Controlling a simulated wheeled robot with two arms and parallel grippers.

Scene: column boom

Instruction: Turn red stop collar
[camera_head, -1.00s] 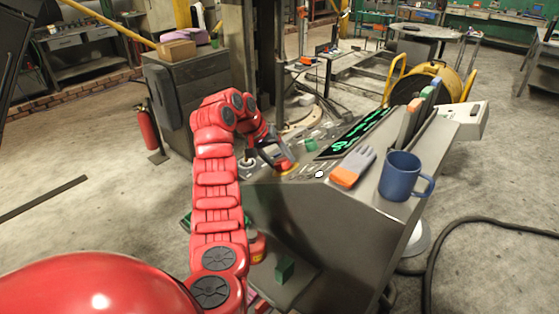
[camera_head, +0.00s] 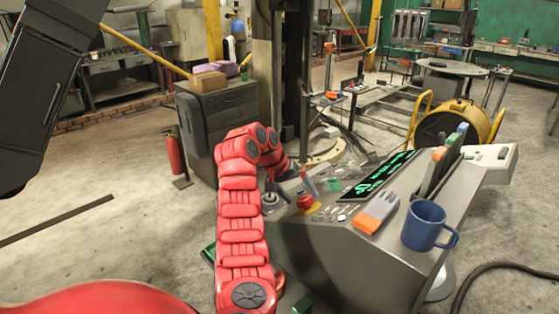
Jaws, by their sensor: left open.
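The red stop collar (camera_head: 305,201) sits on a yellow base at the near left corner of the sloped grey control console (camera_head: 378,252). My left arm comes up from below and bends over towards the console. My right gripper is out of view.
A dark lever with a round base (camera_head: 270,198) stands left of the collar. A grey cabinet (camera_head: 222,112) stands behind my arm.

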